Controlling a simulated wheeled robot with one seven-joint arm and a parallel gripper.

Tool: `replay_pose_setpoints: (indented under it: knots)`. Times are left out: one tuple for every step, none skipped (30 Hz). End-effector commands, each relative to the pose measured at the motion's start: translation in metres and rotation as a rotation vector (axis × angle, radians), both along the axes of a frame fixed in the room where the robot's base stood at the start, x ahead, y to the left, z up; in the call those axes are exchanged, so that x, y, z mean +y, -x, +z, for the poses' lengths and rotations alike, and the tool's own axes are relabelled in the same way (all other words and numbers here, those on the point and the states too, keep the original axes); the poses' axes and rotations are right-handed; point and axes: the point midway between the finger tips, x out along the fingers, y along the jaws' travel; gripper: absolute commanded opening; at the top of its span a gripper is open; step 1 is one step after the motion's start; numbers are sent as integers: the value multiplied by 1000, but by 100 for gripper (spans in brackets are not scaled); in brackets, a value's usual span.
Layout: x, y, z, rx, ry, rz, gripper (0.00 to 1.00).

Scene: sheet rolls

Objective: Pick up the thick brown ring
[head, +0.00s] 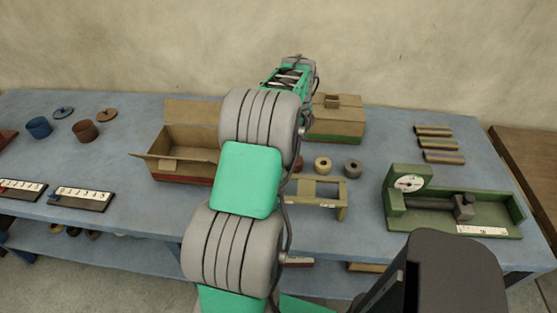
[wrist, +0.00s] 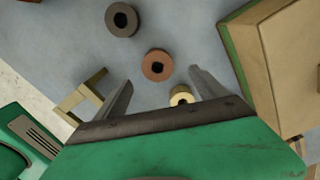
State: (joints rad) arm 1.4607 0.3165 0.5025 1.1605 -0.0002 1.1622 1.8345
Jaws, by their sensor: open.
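A thick reddish-brown ring (wrist: 146,66) lies flat on the blue table in the wrist view, its dark hole facing up. It sits just beyond and between the tips of my gripper (wrist: 160,78), whose two fingers are apart with nothing clamped. In the head view the brown ring (head: 298,164) shows only partly beside my arm. My gripper is hidden there behind my own arm. A tan ring (wrist: 181,90) is near the right finger, and a dark grey ring (wrist: 109,20) lies farther off; both also show in the head view, tan (head: 323,168) and grey (head: 352,172).
A small wooden stand (head: 330,205) is in front of the rings. A green-and-tan box (head: 335,128) stands behind them, and an open carton (head: 185,165) is left of my arm. A green gauge fixture (head: 410,205) and several brown rolls (head: 440,143) are right.

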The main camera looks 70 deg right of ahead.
Motion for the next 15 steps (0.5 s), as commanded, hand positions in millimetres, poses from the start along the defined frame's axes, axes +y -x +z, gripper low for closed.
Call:
replay_pose_setpoints:
  knots:
    - [0, 1, -1, 0, -1, -3, 82]
    - [0, 1, -3, 1, -1, -4, 82]
    - [0, 1, -7, 1, -2, -5, 82]
    - [0, 1, -11, 1, -3, -4, 82]
    - [0, 1, -15, 1, -3, -4, 82]
    - [1, 1, -21, 1, -3, -3, 82]
    - [1, 0, -25, 0, -4, -2, 82]
    - [1, 0, -28, 1, -3, -2, 82]
    - [2, 0, -34, 1, -3, -1, 82]
    - [3, 0, -39, 0, -4, -1, 82]
    - [4, -1, -44, 0, -4, -1, 82]
    - [5, -1, -51, 0, -5, -1, 82]
    - [6, -1, -57, 0, -4, -1, 82]
    - [5, -1, -63, 0, -4, -1, 82]
    - [5, -1, -69, 1, -2, -1, 82]
